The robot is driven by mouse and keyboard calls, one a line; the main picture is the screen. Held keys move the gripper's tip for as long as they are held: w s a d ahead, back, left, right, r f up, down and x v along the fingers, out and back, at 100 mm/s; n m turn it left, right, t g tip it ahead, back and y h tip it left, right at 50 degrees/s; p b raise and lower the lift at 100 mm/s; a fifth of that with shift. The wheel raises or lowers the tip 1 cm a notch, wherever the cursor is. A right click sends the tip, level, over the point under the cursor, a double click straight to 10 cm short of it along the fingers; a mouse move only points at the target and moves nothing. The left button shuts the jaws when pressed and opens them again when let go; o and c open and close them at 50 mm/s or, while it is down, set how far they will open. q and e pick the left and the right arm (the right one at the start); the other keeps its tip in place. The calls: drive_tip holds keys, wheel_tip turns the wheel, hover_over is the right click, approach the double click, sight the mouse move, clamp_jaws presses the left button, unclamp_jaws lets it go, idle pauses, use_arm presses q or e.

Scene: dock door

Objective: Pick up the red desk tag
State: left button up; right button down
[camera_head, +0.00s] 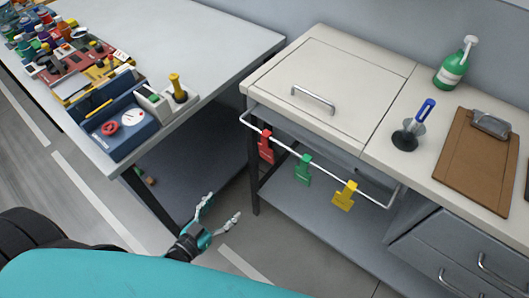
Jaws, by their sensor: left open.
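The red desk tag (266,148) hangs from a white rail (325,163) on the front of the white desk. It is the leftmost of three tags there, with a green tag (303,170) and a yellow tag (345,195) to its right. My left gripper (222,209) is open and empty, below and to the left of the red tag and apart from it. My right gripper is not in view.
A cluttered grey table (210,50) stands at left. A gap separates the two.

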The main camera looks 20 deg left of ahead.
use_arm(q)
wheel_tip(320, 180, up, 9)
drive_tip(key=d+m+t+h, duration=0.1)
drive_tip(key=d+t+h, duration=0.1)
drive_tip(key=p, duration=0.2)
approach(266, 153)
drive_tip(key=x, duration=0.4)
drive_tip(key=shift+w+f, duration=0.1)
drive_tip(key=shift+w, duration=0.05)
drive_tip(key=shift+x, duration=0.85)
drive_tip(key=x, duration=0.3)
drive_tip(key=shift+w+p, duration=0.3)
drive_tip(key=shift+w+d+f, duration=0.15)
drive_tip(key=shift+w+d, duration=0.1)
drive_tip(key=shift+w, duration=0.2)
drive_tip(key=c, duration=0.9)
